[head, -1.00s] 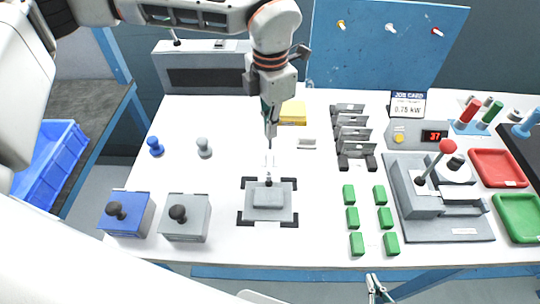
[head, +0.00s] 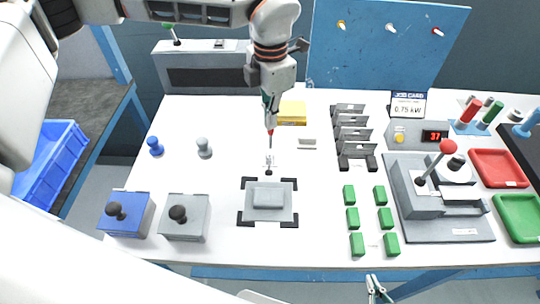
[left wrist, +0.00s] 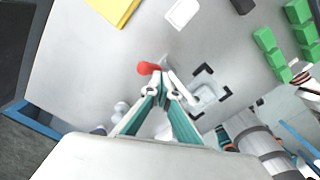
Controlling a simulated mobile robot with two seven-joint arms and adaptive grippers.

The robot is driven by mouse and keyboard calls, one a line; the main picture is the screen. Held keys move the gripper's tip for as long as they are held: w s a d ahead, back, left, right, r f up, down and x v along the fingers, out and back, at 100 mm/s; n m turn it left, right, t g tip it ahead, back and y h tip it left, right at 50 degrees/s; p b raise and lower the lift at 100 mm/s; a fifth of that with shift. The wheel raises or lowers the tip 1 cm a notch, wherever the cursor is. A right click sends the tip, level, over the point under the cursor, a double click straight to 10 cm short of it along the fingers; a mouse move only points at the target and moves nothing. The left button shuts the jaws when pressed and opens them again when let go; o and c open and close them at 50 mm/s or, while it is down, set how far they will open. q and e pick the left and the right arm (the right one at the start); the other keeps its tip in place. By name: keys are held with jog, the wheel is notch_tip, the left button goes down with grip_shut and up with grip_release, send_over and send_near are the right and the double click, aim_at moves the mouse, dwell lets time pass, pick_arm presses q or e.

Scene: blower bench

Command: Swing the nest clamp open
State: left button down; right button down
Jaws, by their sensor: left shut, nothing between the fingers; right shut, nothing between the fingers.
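The nest (head: 284,215), a grey plate with a raised block and black corner brackets, lies on the white bench. The nest clamp (head: 269,164) stands at its far edge, its red-tipped lever (head: 270,132) pointing up and away from the nest. The block's top is uncovered. My left gripper (head: 268,112) is shut and empty just above the red tip. In the left wrist view the red tip (left wrist: 148,68) shows beside the closed fingertips (left wrist: 162,84); whether they touch it I cannot tell. My right gripper (head: 376,290) is shut at the bench's front edge.
Blue (head: 126,214) and grey (head: 184,218) knobbed boxes stand left of the nest. Several green blocks (head: 354,218) and a red-knobbed press (head: 428,205) stand right. A yellow block (head: 292,116) and dark rack (head: 352,140) lie behind.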

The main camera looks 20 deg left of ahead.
pick_arm(q)
jog(key=shift+w+a+f, duration=0.15)
jog(key=shift+w+f, duration=0.25)
jog(key=shift+w, duration=0.2)
jog(key=shift+w+a+f+b, duration=0.1)
jog(key=shift+w+f+b, duration=0.1)
jog(key=shift+w+b, duration=0.1)
jog(key=shift+w+f, duration=0.15)
jog(key=shift+w, duration=0.1)
jog(key=shift+w+a+f, duration=0.15)
jog(key=shift+w, duration=0.1)
